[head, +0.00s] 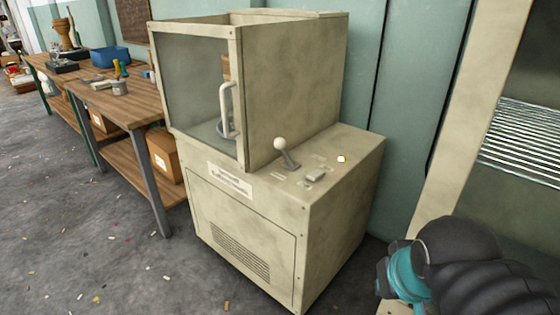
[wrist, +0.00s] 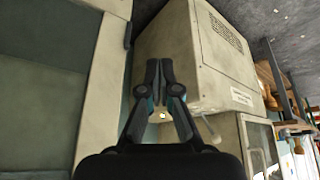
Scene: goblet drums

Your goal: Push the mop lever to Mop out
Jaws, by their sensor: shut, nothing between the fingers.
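The mop lever (head: 285,154) stands on the ledge of a cream cabinet (head: 345,155), beside the glazed case. It is a grey stalk with a round white knob, tilted toward the left. Any Mop out marking is too small to read. In the wrist view the cabinet (wrist: 185,65) appears turned over, and a pale lever shape (wrist: 208,125) shows right of the fingers. My gripper (wrist: 159,66) is shut and empty, its fingertips together, apart from the lever. In the head view only my dark arm shows at the lower right; the fingertips are not clear there.
A glazed case (head: 200,95) with a white handle (head: 227,110) rises left of the lever. A small grey switch (head: 315,175) sits on the ledge. A wooden workbench (head: 140,105) stands at left. A cream frame (head: 470,110) stands at right. The front floor is mostly clear.

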